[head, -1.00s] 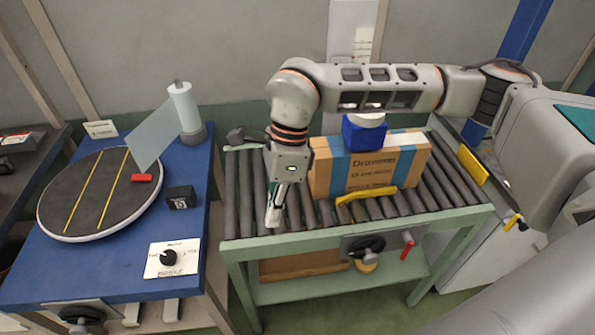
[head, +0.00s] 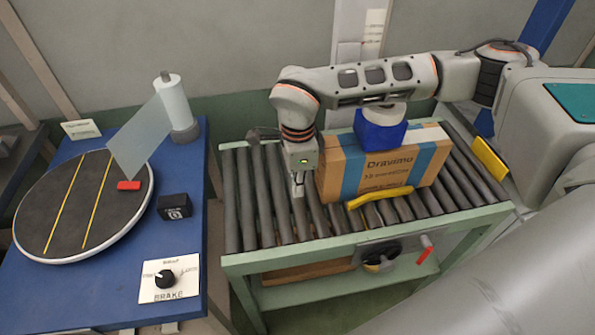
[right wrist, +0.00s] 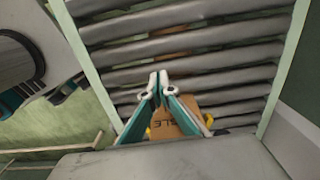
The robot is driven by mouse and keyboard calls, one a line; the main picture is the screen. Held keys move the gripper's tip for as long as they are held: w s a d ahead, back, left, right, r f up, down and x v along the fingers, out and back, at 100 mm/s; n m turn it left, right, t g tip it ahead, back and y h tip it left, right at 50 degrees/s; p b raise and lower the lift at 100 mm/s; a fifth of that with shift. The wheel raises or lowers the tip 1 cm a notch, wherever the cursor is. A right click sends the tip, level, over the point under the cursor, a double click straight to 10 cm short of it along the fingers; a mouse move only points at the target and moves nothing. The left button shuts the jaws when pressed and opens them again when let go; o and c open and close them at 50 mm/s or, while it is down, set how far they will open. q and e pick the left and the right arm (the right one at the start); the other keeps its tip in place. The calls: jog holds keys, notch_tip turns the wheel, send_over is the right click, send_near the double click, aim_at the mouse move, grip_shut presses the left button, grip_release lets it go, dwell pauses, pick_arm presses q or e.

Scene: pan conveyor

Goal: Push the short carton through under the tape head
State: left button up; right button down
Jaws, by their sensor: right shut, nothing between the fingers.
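The carton (head: 350,180), brown with blue stripes and dark print, stands on the roller conveyor (head: 238,200) in the head view. The blue tape head (head: 381,134) is over its middle, and whether they touch is hidden. My right gripper (head: 298,190) points down beside the carton's left end, low over the rollers. Its fingers are shut and empty; I cannot tell if they touch the carton. In the right wrist view the shut fingers (right wrist: 158,88) show in front of part of the carton (right wrist: 172,121). My left gripper is not in view.
A yellow guide (head: 380,198) lies along the carton's front side, and another yellow piece (head: 490,158) is at the conveyor's right end. Rollers left of my gripper are clear. A blue table (head: 105,285) with a round turntable (head: 60,240) stands at the left.

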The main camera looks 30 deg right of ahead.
jog(key=shift+s+d, duration=0.2)
jog(key=shift+d, duration=0.8)
jog(key=shift+s+d, duration=0.2)
jog(key=shift+d, duration=0.75)
